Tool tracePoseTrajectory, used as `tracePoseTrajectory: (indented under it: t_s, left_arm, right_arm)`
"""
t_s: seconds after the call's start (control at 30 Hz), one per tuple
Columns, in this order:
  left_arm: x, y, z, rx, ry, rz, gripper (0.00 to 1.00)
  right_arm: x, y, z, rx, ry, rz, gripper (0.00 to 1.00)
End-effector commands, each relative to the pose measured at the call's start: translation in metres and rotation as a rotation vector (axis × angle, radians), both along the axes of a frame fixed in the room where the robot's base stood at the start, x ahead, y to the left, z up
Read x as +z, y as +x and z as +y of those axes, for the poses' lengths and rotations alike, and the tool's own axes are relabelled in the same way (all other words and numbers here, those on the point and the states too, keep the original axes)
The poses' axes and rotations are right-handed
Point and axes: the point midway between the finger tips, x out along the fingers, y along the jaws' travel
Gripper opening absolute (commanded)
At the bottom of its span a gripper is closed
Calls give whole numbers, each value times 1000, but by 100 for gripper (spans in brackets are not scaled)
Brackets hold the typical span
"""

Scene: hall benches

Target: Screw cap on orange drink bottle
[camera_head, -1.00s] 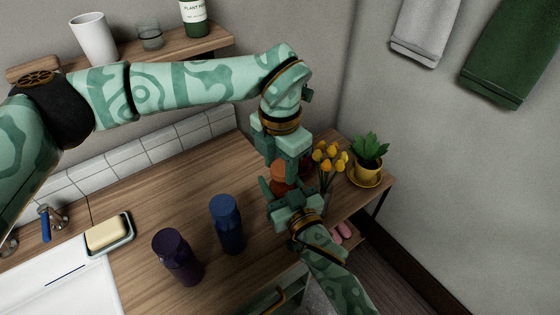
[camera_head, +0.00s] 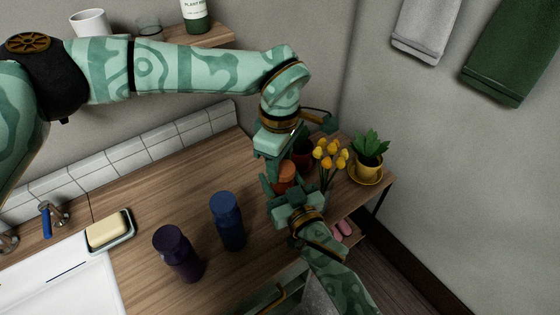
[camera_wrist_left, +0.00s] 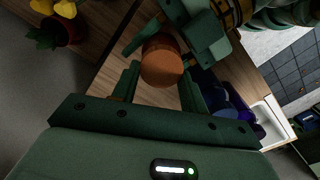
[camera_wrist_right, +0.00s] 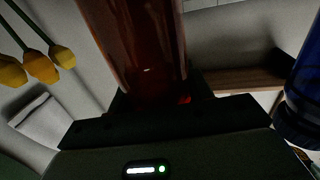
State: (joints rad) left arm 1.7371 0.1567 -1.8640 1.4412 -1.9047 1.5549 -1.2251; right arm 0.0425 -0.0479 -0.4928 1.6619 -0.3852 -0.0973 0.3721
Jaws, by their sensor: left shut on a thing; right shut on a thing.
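The orange drink bottle is held upright over the wooden counter (camera_head: 190,205), and its reddish body (camera_wrist_right: 145,45) fills the middle of the right wrist view. Its orange-brown cap (camera_head: 287,171) sits at the top, and it also shows in the left wrist view (camera_wrist_left: 161,62). My right gripper (camera_head: 280,186) is shut on the bottle's body from the front. My left gripper (camera_wrist_left: 160,75) comes from above, its fingers on either side of the cap, shut on it. How the cap meets the neck is hidden.
A blue bottle (camera_head: 228,222) and a purple bottle (camera_head: 177,254) stand left of my grippers. Yellow tulips (camera_head: 327,155) and a yellow-potted plant (camera_head: 368,169) are close on the right. A soap dish (camera_head: 109,232) and sink (camera_head: 60,285) lie left. The counter behind the bottles is clear.

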Motion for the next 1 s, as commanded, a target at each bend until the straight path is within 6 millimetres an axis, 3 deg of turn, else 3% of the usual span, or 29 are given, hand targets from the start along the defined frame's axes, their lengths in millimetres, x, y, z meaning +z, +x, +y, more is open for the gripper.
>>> tracePoseTrajectory:
  t_s: [0.3, 0.5, 0.67, 0.93, 0.97, 1.0]
  left_arm:
    - [0, 5, -6, -1011, 2, -1, 23]
    - [0, 5, -9, -1486, 1, -1, 23]
    - [0, 5, -10, -1621, 0, -2, 23]
    - [0, 5, -10, -1627, 1, -2, 23]
    - [0, 5, -10, -1627, 1, -2, 52]
    - [0, 5, -10, -1626, 1, -2, 63]
  right_arm:
    - [-1, 0, 0, -1, -1, 2, 0]
    - [-1, 0, 0, -1, -1, 2, 0]
    - [-1, 0, 0, -1, -1, 2, 0]
    - [-1, 0, 0, 0, -1, 2, 0]
    - [-1, 0, 0, 0, -1, 2, 0]
    - [-1, 0, 0, 0, -1, 2, 0]
